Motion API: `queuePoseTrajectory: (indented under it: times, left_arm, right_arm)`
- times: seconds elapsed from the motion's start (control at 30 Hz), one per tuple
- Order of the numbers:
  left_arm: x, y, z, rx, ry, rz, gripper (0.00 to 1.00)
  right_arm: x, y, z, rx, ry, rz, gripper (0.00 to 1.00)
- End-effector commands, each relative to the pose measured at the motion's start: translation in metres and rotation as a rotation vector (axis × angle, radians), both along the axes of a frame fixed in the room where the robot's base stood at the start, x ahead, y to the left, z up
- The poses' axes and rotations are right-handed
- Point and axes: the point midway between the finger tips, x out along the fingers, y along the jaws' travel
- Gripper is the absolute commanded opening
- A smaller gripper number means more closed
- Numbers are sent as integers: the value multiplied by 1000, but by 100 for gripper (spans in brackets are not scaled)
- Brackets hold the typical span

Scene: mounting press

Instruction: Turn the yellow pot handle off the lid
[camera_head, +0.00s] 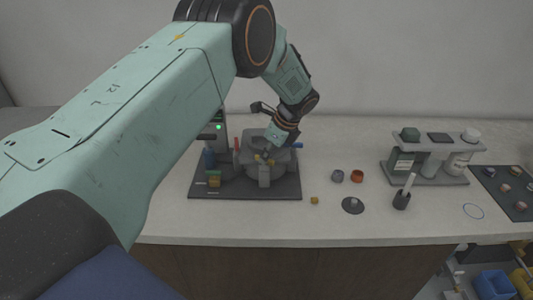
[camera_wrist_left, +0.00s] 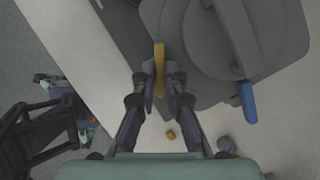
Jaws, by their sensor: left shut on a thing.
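The yellow pot handle (camera_wrist_left: 159,60) stands between the two fingers of my left gripper (camera_wrist_left: 160,78) in the left wrist view, beside the round grey lid (camera_wrist_left: 205,40). My left gripper is shut on this handle. How the handle meets the lid is hard to tell. My right gripper is in neither view.
A blue-ended bar (camera_wrist_left: 247,102) sticks out beside the lid. A small yellow cube (camera_head: 314,200), a grey disc (camera_head: 353,205), a dark cup with a brush (camera_head: 401,200) and a grey rack (camera_head: 430,175) stand to the right. The front counter strip is clear.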

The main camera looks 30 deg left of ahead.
Motion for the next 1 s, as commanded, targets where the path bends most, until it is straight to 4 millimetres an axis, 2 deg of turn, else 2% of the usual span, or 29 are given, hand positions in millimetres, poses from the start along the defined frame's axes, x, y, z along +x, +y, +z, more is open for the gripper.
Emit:
queuePoseTrajectory:
  times: [0.2, 0.5, 1.0]
  left_arm:
    - [4, 0, 0, 2, -6, 191, 0]
    - [6, 1, 1, 1, -7, 390, 0]
    - [7, 2, 3, 2, -8, 505, 0]
  right_arm:
    - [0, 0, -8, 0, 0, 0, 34]
    - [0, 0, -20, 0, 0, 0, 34]
    - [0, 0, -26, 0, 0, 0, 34]
